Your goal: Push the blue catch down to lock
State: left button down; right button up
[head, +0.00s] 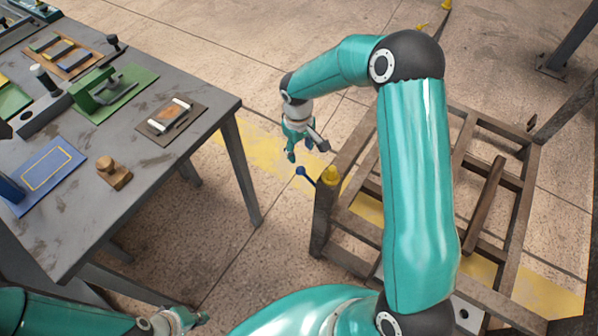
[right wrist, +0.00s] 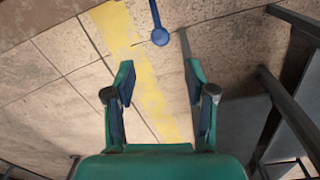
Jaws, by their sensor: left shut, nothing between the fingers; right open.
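The blue catch (head: 301,171) is a short rod with a round knob. It sticks out, tilted, from the near left corner post of the brown metal rack (head: 321,220) in the head view. In the right wrist view the catch (right wrist: 160,37) shows at the top, beyond the fingertips. My right gripper (head: 300,152) is open and empty, a little above the catch in the picture and apart from it. In the right wrist view its spread fingers (right wrist: 160,75) have bare floor between them. My left gripper (head: 196,320) is shut and empty at the bottom left, far from the catch.
A grey workbench (head: 205,150) with several tools, mats and small fixtures stands at the left. A yellow cap (head: 329,176) sits on the rack's corner post. My right arm covers part of the rack. Open floor with a yellow stripe lies between bench and rack.

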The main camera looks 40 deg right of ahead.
aim_at(301, 169)
jog(key=f, duration=1.2)
jog(key=shift+d+f+p, duration=0.1)
jog(key=shift+d+p, duration=0.15)
jog(key=shift+p, duration=0.1)
grip_shut()
